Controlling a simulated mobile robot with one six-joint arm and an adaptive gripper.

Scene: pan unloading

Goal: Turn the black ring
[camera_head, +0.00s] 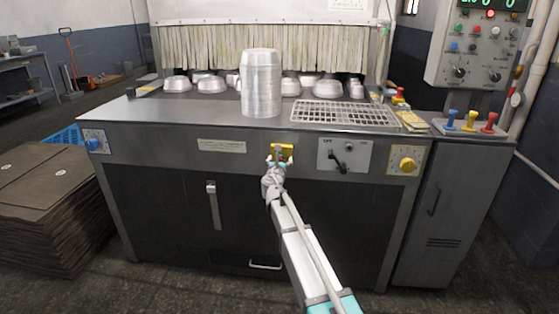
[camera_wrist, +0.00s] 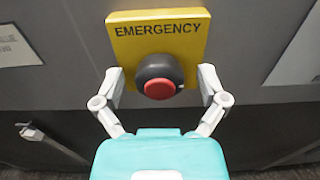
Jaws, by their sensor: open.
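The black ring (camera_wrist: 144,68) surrounds a red button (camera_wrist: 158,88) on a yellow plate (camera_wrist: 170,22) marked EMERGENCY in the wrist view. In the head view the yellow plate (camera_head: 287,149) is on the machine's front panel, and my gripper (camera_head: 279,160) hides the ring there. In the wrist view my gripper (camera_wrist: 160,87) is open, with one finger at the left and one at the right of the ring. A small gap shows between each fingertip and the ring, so it does not look gripped.
A black lever switch (camera_head: 338,161) is on a pale plate to the right, then a yellow knob (camera_head: 407,164). A blue knob (camera_head: 94,144) is at the far left. A door handle (camera_head: 213,205) sticks out lower left.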

